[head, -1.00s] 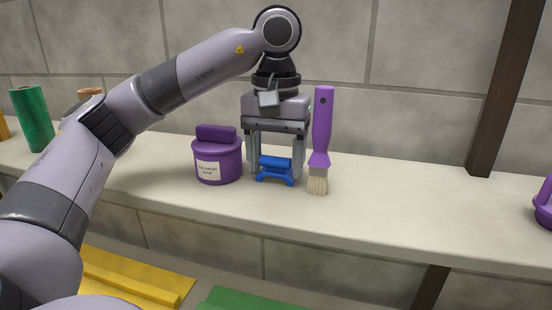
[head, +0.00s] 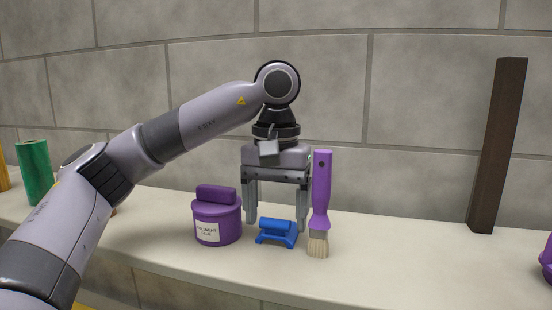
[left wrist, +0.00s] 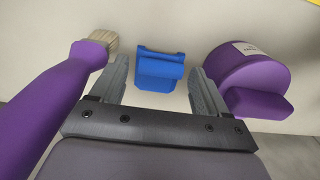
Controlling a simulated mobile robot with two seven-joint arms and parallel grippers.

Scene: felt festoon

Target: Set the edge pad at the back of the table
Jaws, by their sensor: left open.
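The edge pad looks to be the small blue piece with a raised grip (head: 277,233). It lies on the pale table (head: 400,265) between the purple pot and the brush. It also shows in the left wrist view (left wrist: 160,72), between and just beyond the fingertips. My left gripper (head: 278,222) is open and empty, pointing down, with its fingers on either side of the pad's line and behind or above it. The left wrist view shows the two fingers (left wrist: 157,75) apart and not touching the pad. My right gripper is not in view.
A purple pot (head: 217,222) with a label stands close on the left. A purple-handled brush (head: 320,205) stands upright close on the right. A green roll (head: 35,172) is at far left, a purple item (head: 547,258) at the right edge.

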